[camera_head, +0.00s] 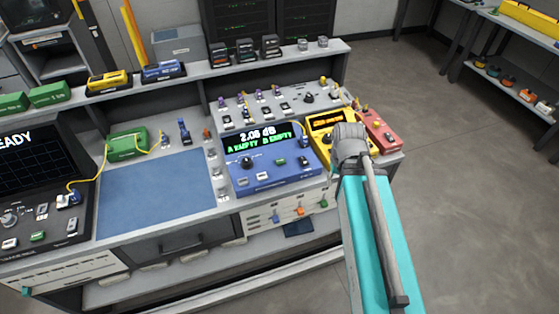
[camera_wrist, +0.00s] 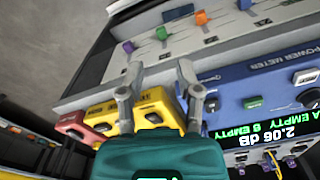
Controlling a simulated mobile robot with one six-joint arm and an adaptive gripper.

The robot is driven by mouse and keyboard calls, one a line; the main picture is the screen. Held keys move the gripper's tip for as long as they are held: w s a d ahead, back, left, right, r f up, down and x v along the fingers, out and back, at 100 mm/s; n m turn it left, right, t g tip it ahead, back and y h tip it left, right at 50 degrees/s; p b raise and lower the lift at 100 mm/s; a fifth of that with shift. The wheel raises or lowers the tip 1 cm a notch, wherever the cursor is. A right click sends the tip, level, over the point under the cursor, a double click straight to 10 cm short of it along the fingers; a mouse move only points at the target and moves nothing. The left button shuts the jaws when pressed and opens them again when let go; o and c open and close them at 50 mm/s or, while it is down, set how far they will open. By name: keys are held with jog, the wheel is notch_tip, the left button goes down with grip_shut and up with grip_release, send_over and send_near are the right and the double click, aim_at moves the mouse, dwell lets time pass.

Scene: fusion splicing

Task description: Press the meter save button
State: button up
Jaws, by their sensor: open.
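The blue power meter (camera_head: 275,175) stands on the bench; its screen reads 2.06 dB, with A and B EMPTY. Its face carries a dark knob, a green button (camera_head: 281,161) and several small keys. No label marks the save button legibly. In the wrist view the meter (camera_wrist: 265,88) lies at the right, screen text inverted, with the green button (camera_wrist: 250,102) showing. My gripper (camera_wrist: 160,68) is open and empty, its fingers spread in front of the bench edge, to the left of the meter. In the head view my arm hides most of the gripper.
A yellow instrument (camera_head: 322,124) and a red one (camera_head: 380,132) stand right of the meter, close to my arm. A blue mat (camera_head: 155,190) lies left of it. A sloped grey panel (camera_head: 270,106) with switches stands behind. Open floor lies to the right.

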grip_shut()
dwell(1.1)
